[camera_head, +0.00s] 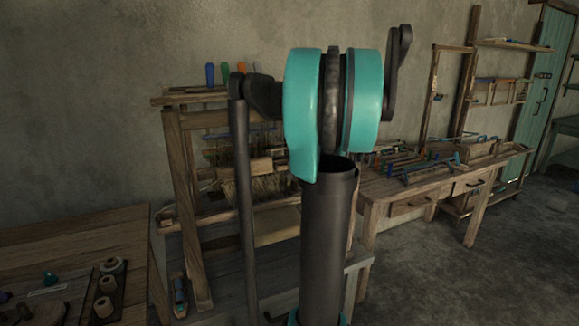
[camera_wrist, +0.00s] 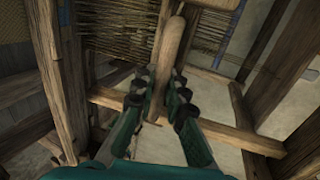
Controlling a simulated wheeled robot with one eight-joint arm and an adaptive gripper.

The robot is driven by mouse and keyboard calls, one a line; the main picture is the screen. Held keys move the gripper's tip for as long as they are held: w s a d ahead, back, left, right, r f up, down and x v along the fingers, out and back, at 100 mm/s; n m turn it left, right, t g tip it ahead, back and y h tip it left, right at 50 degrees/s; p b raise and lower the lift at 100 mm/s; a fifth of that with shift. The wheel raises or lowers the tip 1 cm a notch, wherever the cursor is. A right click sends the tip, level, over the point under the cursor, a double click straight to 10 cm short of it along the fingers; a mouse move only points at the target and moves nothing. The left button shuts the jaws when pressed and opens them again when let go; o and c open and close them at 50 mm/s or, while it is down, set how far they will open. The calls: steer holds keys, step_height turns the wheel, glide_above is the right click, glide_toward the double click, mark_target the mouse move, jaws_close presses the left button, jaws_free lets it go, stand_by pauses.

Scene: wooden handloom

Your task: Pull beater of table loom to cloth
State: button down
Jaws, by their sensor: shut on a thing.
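The wooden loom (camera_head: 185,185) stands against the wall in the head view, partly covered by my arm. A pale wooden bar of its beater (camera_head: 240,168) shows beside my arm, in front of the hanging threads. In the wrist view my gripper (camera_wrist: 160,96) is shut on the rounded wooden beater bar (camera_wrist: 168,45), which runs up between its fingers. Brown warp threads and thin rods (camera_wrist: 120,32) lie just beyond it. A tan woven area (camera_wrist: 18,22) shows at the upper left; I cannot tell surely that it is the cloth. My gripper is hidden in the head view.
Loom posts (camera_wrist: 60,75) and a crossbeam (camera_wrist: 210,130) stand close around my gripper. A table with thread spools (camera_head: 108,285) is at the lower left. A workbench with tools (camera_head: 425,185) is at the right. Bare floor (camera_head: 480,285) lies at the lower right.

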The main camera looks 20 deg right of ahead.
steer(key=shift+s+d+r+g, duration=0.1)
steer(key=shift+s+r+g, duration=0.15)
steer(key=shift+s, duration=0.35)
steer(key=shift+s+a+r+g, duration=0.1)
steer(key=shift+s+r+g, duration=0.2)
steer(key=shift+s, duration=0.35)
steer(key=shift+s+d+r+g, duration=0.1)
steer(key=shift+s+r+g, duration=0.15)
steer(key=shift+s, duration=0.35)
steer(key=shift+f, duration=0.1)
steer(key=c, duration=1.8)
jaws_free()
steer(key=shift+s, duration=0.1)
steer(key=v, duration=1.2)
steer(key=s+a+f+n+g+y, duration=0.1)
steer(key=s+a+f+n+g, duration=0.2)
steer(key=a+f, duration=0.4)
steer(key=s+a+f+n+g, duration=0.1)
steer(key=s+a+f+n, duration=0.2)
steer(key=a+f+n, duration=0.4)
steer(key=s+a+f+n+g+y, duration=0.1)
steer(key=s+a+f+n+g, duration=0.15)
steer(key=a+f, duration=0.45)
steer(key=s+a+f+n+g+h, duration=0.1)
steer(key=s+f+n+h, duration=0.1)
steer(key=s+f+n, duration=0.3)
step_height(320, 180, down, 4)
steer(key=shift+s+r+g, duration=0.25)
steer(key=shift+s+g, duration=0.1)
steer(key=shift+s, duration=0.8)
